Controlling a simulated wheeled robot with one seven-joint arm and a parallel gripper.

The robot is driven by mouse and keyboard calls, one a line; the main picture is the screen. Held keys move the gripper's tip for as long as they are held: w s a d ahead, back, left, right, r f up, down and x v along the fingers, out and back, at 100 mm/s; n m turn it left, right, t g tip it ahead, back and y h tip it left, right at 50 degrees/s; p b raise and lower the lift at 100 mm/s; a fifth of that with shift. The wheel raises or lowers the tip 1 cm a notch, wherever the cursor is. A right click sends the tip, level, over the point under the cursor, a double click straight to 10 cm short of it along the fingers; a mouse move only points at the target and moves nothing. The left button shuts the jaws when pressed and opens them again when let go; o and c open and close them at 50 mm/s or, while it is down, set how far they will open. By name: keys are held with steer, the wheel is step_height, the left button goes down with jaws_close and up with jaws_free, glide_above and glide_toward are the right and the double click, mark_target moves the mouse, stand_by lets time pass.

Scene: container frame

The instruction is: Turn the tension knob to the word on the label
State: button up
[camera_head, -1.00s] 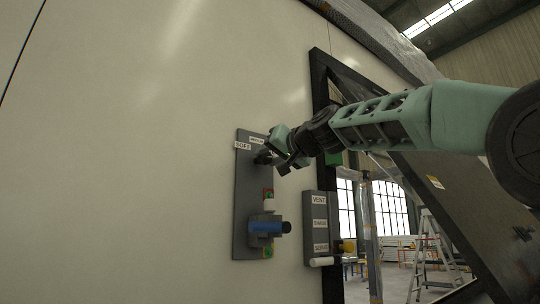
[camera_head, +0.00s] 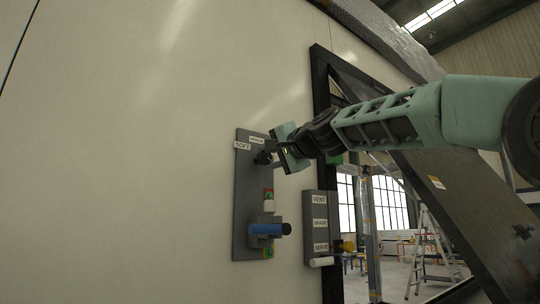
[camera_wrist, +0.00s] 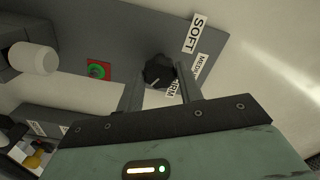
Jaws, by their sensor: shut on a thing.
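The dark tension knob (camera_wrist: 158,70) sits on a grey panel (camera_head: 245,205) on the wall; it also shows in the head view (camera_head: 263,158). My gripper (camera_wrist: 160,78) has one finger on each side of the knob and is shut on it. A pale line shows on the knob's lower side in the wrist view. Around the knob are the labels SOFT (camera_wrist: 197,33), MEDIUM (camera_wrist: 202,67), partly hidden, and FIRM (camera_wrist: 173,89), partly hidden by the right finger. I cannot tell which word the knob points to.
Below the knob on the panel are a red and green indicator (camera_wrist: 98,70) and a blue cylindrical handle (camera_head: 265,228). A second panel (camera_head: 320,230) with VENT and other labels stands to the right. A dark slanted frame (camera_head: 400,170) lies behind my arm.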

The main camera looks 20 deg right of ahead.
steer(key=shift+f, duration=0.1)
stand_by(0.4)
steer(key=o, duration=1)
steer(key=b+v, duration=0.6)
steer(key=v, duration=1.1)
steer(key=shift+s, duration=0.15)
